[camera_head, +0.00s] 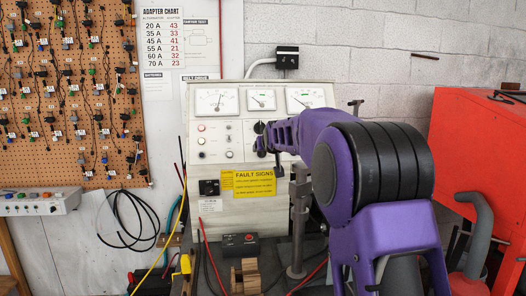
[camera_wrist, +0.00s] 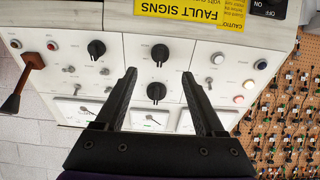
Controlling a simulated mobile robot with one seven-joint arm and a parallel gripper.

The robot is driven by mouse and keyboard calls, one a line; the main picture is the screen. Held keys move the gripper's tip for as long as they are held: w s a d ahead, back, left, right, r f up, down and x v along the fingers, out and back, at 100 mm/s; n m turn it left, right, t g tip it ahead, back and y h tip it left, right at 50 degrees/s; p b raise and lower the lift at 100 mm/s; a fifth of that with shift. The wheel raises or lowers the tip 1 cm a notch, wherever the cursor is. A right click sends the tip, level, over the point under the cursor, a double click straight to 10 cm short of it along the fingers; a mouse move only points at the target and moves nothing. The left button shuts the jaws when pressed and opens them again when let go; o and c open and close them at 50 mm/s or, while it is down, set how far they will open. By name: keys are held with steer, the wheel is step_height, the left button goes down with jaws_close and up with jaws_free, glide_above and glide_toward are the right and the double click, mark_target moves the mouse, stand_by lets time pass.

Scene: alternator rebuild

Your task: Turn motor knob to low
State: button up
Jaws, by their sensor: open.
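The off-white test panel (camera_head: 218,165) stands against the wall in the head view. In the wrist view it shows upside down, with three black pointer knobs: one upper centre (camera_wrist: 160,54), one lower centre (camera_wrist: 156,91) and one to the left (camera_wrist: 96,48). Their labels are too small to read, so I cannot tell which is the motor knob. My gripper (camera_wrist: 160,75) is open and empty. Its two fingers point at the panel, on either side of the centre knobs in the picture. I cannot tell how far the tips are from the panel. My arm hides the panel's right part in the head view.
Three gauges (camera_head: 261,100) line the panel's top. Small switches (camera_wrist: 211,84) and coloured buttons (camera_wrist: 239,99) flank the knobs. A yellow fault-signs label (camera_head: 255,183) is below. A metal post (camera_head: 298,215) stands in front. A red cabinet (camera_head: 470,140) is at right.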

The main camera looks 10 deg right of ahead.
mark_target(263, 156)
steer(key=p+x, duration=0.1)
steer(key=x, duration=0.6)
steer(key=shift+w+f, duration=0.15)
steer(key=shift+w, duration=0.2)
jaws_close()
